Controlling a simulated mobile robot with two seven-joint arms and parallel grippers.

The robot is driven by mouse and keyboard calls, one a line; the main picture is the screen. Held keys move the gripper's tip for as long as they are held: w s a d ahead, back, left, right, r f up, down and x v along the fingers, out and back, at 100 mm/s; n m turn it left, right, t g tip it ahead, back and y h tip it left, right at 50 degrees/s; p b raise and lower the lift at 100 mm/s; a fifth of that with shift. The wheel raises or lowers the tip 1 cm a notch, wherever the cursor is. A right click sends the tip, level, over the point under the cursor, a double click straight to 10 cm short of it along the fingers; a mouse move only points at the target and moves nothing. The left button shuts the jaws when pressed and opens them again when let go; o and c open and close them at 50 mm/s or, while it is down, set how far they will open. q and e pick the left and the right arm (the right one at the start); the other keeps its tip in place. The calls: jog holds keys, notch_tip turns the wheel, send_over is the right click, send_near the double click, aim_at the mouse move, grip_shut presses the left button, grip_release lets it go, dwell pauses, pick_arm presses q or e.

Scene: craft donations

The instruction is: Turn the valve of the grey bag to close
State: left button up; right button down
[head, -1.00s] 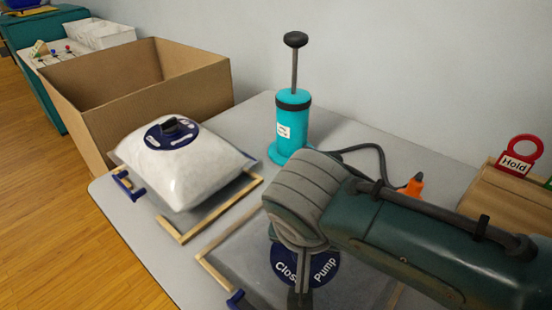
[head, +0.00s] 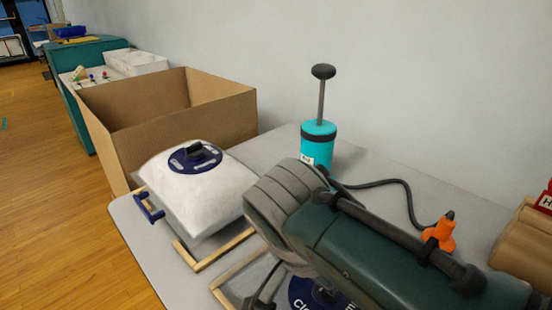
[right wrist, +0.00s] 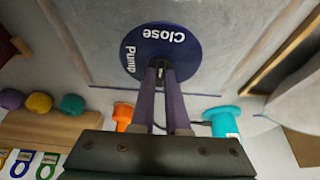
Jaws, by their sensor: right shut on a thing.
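The grey bag (right wrist: 105,70) lies flat under my right gripper in the right wrist view. Its valve is a dark blue disc (right wrist: 185,45) marked "Close" and "Pump"; part of the disc also shows at the bottom of the head view (head: 308,292). My right gripper (right wrist: 161,70) is shut on the valve's knob at the disc, and its fingers hide most of the knob. In the head view my right arm covers much of this bag. My left gripper is in neither view.
A plump white bag (head: 205,205) with its own blue valve (head: 195,156) lies left of the grey bag. A teal pump (head: 318,148) with a hose and orange nozzle (head: 440,233) stands behind. An open cardboard box (head: 180,120) is at the back left.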

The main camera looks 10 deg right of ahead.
jog(key=c, duration=0.9)
grip_release()
jog(key=shift+r, duration=0.1)
jog(key=p+v, duration=0.4)
jog(key=v, duration=0.5)
jog(key=shift+s+r, duration=0.15)
jog(key=shift+r, duration=0.2)
